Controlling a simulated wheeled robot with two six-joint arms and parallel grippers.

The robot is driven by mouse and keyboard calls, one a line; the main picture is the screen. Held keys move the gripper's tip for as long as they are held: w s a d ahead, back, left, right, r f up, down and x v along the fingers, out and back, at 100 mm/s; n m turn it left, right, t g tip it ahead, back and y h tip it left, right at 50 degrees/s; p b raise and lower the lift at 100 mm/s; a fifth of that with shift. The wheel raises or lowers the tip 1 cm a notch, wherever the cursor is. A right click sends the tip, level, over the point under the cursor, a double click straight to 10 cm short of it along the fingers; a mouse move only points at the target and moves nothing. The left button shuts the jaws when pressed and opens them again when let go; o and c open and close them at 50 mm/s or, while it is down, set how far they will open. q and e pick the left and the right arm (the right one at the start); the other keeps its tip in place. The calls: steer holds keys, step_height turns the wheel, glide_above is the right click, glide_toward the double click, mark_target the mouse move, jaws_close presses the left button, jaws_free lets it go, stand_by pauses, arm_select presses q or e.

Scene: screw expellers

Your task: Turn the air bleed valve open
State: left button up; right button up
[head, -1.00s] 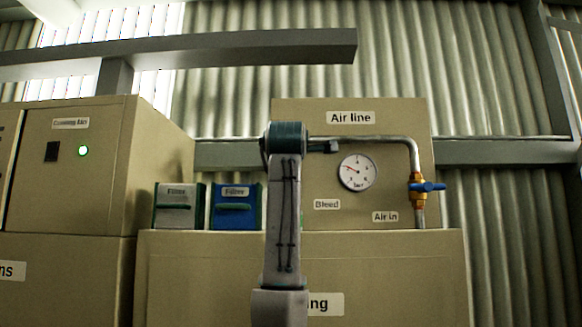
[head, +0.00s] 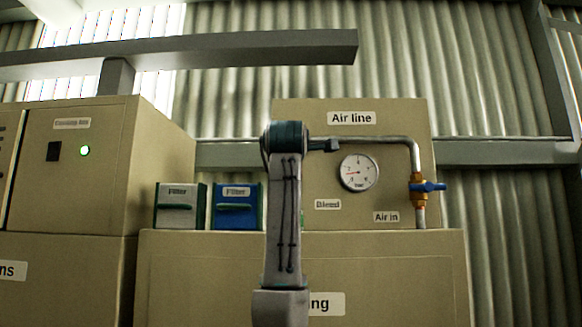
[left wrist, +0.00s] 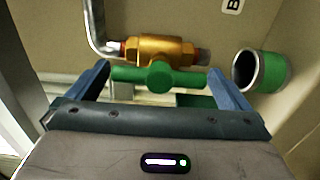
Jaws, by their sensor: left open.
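The bleed valve (left wrist: 160,50) shows in the left wrist view as a brass body on a metal pipe, with a green bar handle (left wrist: 185,78). The handle lies roughly in line with the brass body in this view. My left gripper (left wrist: 159,71) is open, with one blue finger near each end of the handle. I cannot tell whether either finger touches it. In the head view my arm stands in front of the Bleed area and hides this valve and the gripper. My right gripper is in neither view.
The air line panel (head: 385,115) carries a round gauge (head: 359,172) with its needle pointing left. A brass valve with a blue handle (head: 430,187) is at its right. Filters (head: 237,207) stand left of my arm. A green-ringed open pipe end (left wrist: 270,72) is beside the bleed valve.

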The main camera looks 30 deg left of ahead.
arm_select(q)
steer(key=b+v, duration=0.4)
steer(key=v, duration=0.6)
steer(key=shift+s+b, duration=0.2)
steer(key=shift+b, duration=0.15)
steer(key=shift+d+f, duration=0.1)
